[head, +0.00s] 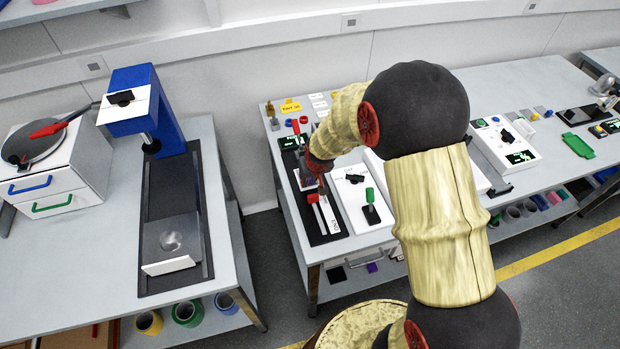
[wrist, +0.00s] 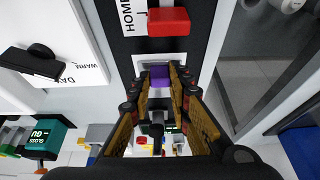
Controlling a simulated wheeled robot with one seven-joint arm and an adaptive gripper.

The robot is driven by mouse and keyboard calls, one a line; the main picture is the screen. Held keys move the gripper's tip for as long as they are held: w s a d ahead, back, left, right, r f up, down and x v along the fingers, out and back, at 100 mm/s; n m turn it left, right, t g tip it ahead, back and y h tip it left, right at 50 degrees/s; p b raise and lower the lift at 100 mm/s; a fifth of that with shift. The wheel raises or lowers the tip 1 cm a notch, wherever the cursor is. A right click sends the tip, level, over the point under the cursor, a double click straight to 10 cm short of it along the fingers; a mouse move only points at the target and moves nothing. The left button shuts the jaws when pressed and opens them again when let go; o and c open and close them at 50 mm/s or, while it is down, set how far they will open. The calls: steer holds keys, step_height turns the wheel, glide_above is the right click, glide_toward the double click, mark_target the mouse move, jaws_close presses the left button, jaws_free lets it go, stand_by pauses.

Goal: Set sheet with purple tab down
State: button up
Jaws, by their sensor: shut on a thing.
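My gripper (wrist: 161,74) is shut on the purple tab (wrist: 160,71) of the sheet, which sits between its fingertips in the wrist view. The sheet's body is mostly hidden by the fingers. A pale frame or edge (wrist: 144,64) shows just beyond the tab; I cannot tell whether it is part of the sheet. In the head view my gripper points down over a black panel (head: 326,238) on the middle bench, and the fingertips are partly hidden by the wrist. Whether the sheet touches the panel cannot be told.
A white box with a black knob (head: 353,179) and green lever (head: 370,196) stands right of the panel. A blue press (head: 150,105) stands on the left bench, across a floor gap.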

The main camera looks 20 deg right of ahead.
steer(key=shift+f, duration=0.15)
steer(key=o, duration=0.9)
steer(key=shift+r, duration=0.25)
steer(key=s+f+p+v, duration=0.1)
steer(key=s+p+v, duration=0.1)
steer(key=v, duration=2.4)
steer(key=s+r, duration=0.4)
steer(key=s, duration=0.5)
steer(key=s+r+t, duration=0.1)
steer(key=s+r, duration=0.4)
steer(key=s, duration=0.4)
